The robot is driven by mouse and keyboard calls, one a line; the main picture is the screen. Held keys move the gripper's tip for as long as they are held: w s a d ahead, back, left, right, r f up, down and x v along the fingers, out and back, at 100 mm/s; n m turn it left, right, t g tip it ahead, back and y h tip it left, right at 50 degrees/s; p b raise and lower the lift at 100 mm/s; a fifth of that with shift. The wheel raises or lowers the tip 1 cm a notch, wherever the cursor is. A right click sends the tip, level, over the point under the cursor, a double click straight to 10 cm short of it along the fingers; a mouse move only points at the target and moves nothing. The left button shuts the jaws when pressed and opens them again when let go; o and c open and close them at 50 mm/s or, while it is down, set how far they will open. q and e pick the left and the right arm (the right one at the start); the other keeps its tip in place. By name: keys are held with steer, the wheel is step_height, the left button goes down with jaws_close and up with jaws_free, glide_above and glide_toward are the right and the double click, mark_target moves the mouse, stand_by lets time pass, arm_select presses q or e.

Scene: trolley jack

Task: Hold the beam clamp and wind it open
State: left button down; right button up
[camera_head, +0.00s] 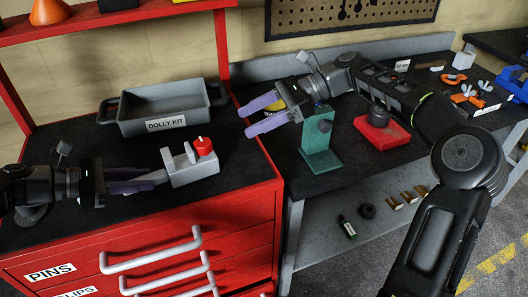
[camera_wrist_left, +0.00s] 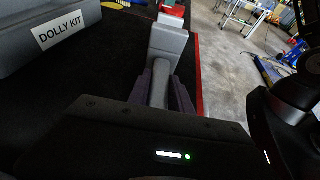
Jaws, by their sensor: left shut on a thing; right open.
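The beam clamp (camera_head: 194,172) is a grey block with upright jaws and a red knob (camera_head: 204,146) on top. It is at the right part of the red cabinet's dark top; I cannot tell whether it touches the surface. My left gripper (camera_head: 152,182) is shut on the clamp's grey bar-like handle, from the left. In the left wrist view the handle (camera_wrist_left: 158,88) lies between the purple fingers, with the clamp body (camera_wrist_left: 168,42) and red knob (camera_wrist_left: 171,20) beyond. My right gripper (camera_head: 246,121) is open and empty, up and right of the knob, pointing left.
A grey tray labelled DOLLY KIT (camera_head: 163,105) stands behind the clamp on the cabinet (camera_head: 75,215). A green stand (camera_head: 320,145) is on the bench below and right of my right gripper. A red block with a black top (camera_head: 381,132) and several small parts lie farther right.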

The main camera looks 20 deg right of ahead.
step_height(320, 180, up, 5)
steer(key=y, duration=0.4)
glide_above(211, 146)
steer(key=w+d, duration=0.1)
steer(key=shift+t, duration=0.3)
step_height(211, 146, down, 10)
steer(key=shift+w+a+f, duration=0.1)
steer(key=shift+a+f, duration=0.05)
arm_select(q)
steer(key=shift+d, duration=0.1)
arm_select(e)
steer(key=shift+a+m+t, duration=0.15)
steer(key=shift+m+t, duration=0.15)
steer(key=shift+t, duration=0.2)
steer(key=m+t, duration=0.1)
steer(key=t, duration=0.1)
steer(key=shift+s+r+m+t, duration=0.25)
steer(key=shift+s+m+t, duration=0.05)
steer(key=shift+s+m, duration=0.1)
steer(key=m+t, duration=0.1)
steer(key=m+t+h, duration=0.2)
steer(key=t, duration=0.1)
steer(key=shift+s+a+f, duration=0.1)
steer(key=shift+s, duration=0.2)
steer(key=v, duration=1.2)
